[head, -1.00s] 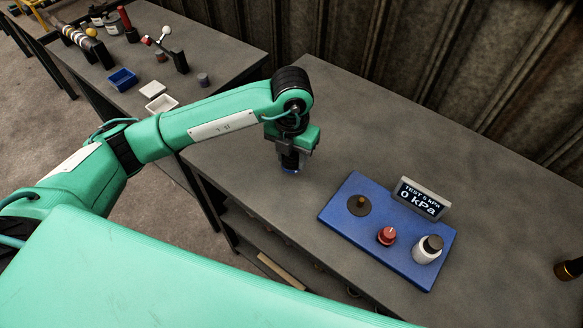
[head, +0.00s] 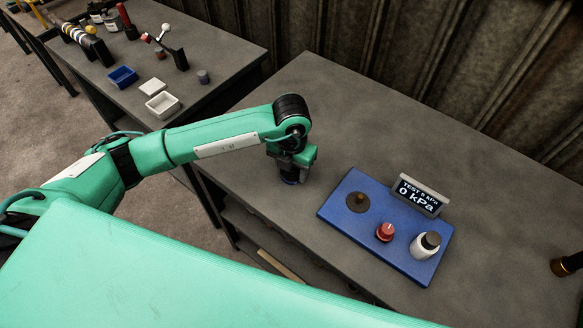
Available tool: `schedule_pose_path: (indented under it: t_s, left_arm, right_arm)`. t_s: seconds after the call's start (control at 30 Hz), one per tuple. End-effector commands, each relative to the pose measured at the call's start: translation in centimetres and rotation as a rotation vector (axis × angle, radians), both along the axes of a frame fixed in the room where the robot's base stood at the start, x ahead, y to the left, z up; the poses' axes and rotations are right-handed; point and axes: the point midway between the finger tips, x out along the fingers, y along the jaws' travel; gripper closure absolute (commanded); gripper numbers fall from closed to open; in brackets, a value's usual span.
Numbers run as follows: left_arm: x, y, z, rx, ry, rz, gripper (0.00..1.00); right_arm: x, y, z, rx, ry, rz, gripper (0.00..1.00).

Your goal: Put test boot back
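My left gripper (head: 290,172) points down over the bare part of the near table, left of the blue test board. A dark round piece with a blue lower rim (head: 290,181) shows at its fingertips and moves with it; it looks like the test boot. The fingers hide most of it, and I cannot tell whether it touches the tabletop. The blue test board (head: 335,212) carries a dark disc with a short brass post (head: 358,202), a red knob (head: 385,232), a white bottle with a dark cap (head: 425,246) and a display reading 0 kPa (head: 418,195). My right gripper is not in view.
The grey tabletop (head: 330,110) is clear behind and beside the gripper. A second table at the left holds a blue bin (head: 122,78), a white tray (head: 162,105) and a small grey cylinder (head: 203,77). A dark, brass-ended part (head: 565,266) shows at the right edge.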

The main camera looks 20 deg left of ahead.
Motion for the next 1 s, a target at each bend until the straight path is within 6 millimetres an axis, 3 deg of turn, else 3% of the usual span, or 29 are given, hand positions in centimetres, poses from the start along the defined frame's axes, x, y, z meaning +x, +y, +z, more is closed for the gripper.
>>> schedule_pose_path:
  t_s: [0.47, 0.83, 1.0]
  left_arm:
    - [0.1, 0.0, 0.7, 0.000, -0.002, 0.000, 0.39]
    - [0.1, 0.0, 8.2, -0.002, -0.005, -0.001, 0.39]
    - [0.0, 0.0, 11.0, 0.000, -0.002, -0.001, 0.39]
  right_arm:
    - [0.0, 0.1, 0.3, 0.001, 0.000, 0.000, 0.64]
    - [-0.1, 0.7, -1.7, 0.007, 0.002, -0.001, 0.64]
    - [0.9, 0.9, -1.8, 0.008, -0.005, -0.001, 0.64]
